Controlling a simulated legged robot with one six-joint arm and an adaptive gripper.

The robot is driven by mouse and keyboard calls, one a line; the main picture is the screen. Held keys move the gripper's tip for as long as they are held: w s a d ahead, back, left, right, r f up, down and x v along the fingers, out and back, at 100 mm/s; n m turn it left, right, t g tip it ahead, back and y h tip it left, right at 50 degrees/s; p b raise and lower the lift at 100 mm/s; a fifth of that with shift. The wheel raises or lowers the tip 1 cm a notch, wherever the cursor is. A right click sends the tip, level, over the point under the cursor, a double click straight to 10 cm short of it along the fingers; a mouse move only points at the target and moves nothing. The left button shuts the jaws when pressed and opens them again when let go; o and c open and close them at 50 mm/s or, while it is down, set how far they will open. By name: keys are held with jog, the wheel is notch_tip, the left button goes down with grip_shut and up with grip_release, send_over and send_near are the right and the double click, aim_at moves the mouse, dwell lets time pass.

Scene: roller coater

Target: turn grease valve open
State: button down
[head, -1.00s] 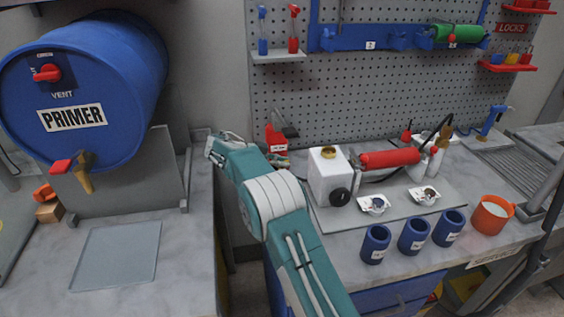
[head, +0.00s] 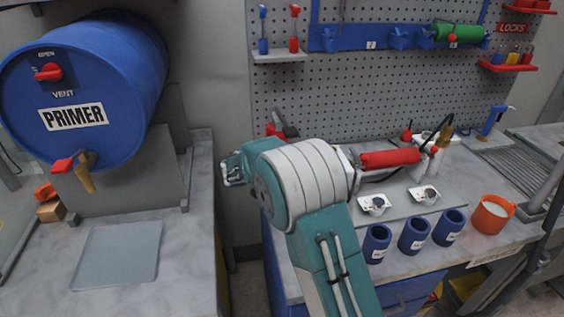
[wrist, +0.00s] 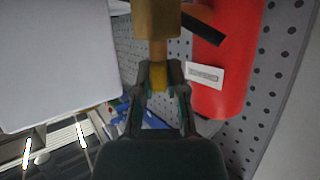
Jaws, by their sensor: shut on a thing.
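In the wrist view my gripper (wrist: 158,92) is shut on the narrow yellow end of a tan, brass-like piece (wrist: 157,28). I cannot tell for sure whether this piece is the grease valve, nor which way it is turned. A red cylinder (wrist: 222,90) with a small white label stands beside it on the right. A dark bar (wrist: 203,22) crosses in front of the red cylinder. A pale flat surface (wrist: 55,65) fills the left. In the head view my arm hides the gripper and what it holds; part of a red object (head: 277,130) shows behind it.
A pegboard (head: 400,100) rises behind the right bench. A red horizontal cylinder (head: 390,158), several blue cups (head: 414,235) and an orange mug (head: 491,215) are to the right of my arm.

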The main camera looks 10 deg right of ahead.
jog(key=n+t+y, duration=0.1)
jog(key=n+y, duration=0.1)
jog(key=n+t+y, duration=0.2)
jog(key=n+y, duration=0.1)
jog(key=shift+d+t, duration=0.15)
jog(key=shift+t, duration=0.15)
jog(key=shift+w+n+t+y, duration=0.1)
jog(key=shift+n+t+y, duration=0.5)
jog(key=shift+n+y, duration=1)
jog(key=shift+r+n+y, duration=0.1)
jog(key=shift+n+y, duration=0.2)
jog(key=shift+y, duration=0.1)
jog(key=c, duration=0.7)
grip_release()
jog(key=shift+w, duration=0.1)
jog(key=v, duration=1.2)
